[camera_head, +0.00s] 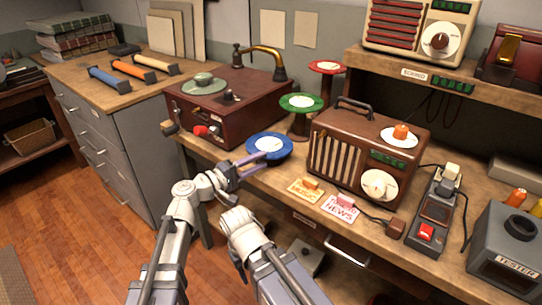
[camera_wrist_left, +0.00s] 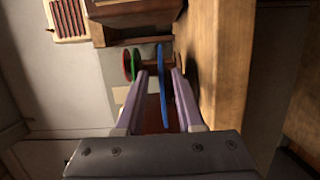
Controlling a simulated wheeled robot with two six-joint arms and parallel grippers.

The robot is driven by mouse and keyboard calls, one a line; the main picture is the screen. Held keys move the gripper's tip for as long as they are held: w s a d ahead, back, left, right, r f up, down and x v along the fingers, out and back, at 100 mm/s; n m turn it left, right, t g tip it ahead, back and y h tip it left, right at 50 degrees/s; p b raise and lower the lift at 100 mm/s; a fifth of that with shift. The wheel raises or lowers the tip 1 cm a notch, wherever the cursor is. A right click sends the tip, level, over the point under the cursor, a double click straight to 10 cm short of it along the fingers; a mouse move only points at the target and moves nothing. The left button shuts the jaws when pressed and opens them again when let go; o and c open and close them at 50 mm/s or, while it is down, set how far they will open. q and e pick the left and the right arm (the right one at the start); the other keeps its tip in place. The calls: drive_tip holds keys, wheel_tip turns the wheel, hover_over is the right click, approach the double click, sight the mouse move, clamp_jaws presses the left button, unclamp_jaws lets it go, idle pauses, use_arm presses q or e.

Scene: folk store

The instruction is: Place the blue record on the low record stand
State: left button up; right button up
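The blue record (camera_head: 269,147), a disc with a pale label, lies flat near the bench's front left edge. In the left wrist view the blue record (camera_wrist_left: 164,85) shows edge-on between my fingers. My left gripper (camera_head: 262,161) is at its near left rim in the head view. Its two fingers (camera_wrist_left: 160,72) stand apart, with a gap between the left finger and the record; contact at the right finger is unclear. Any low stand beneath the record is hidden.
A green record (camera_head: 301,102) and a red record (camera_head: 327,66) rest on taller stands behind. A wooden record player (camera_head: 229,101) stands behind left, a brown radio (camera_head: 349,153) to the right. Cards (camera_head: 305,190) lie near the bench's front.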

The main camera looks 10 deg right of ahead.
use_arm(q)
drive_tip(key=shift+v, duration=2.75)
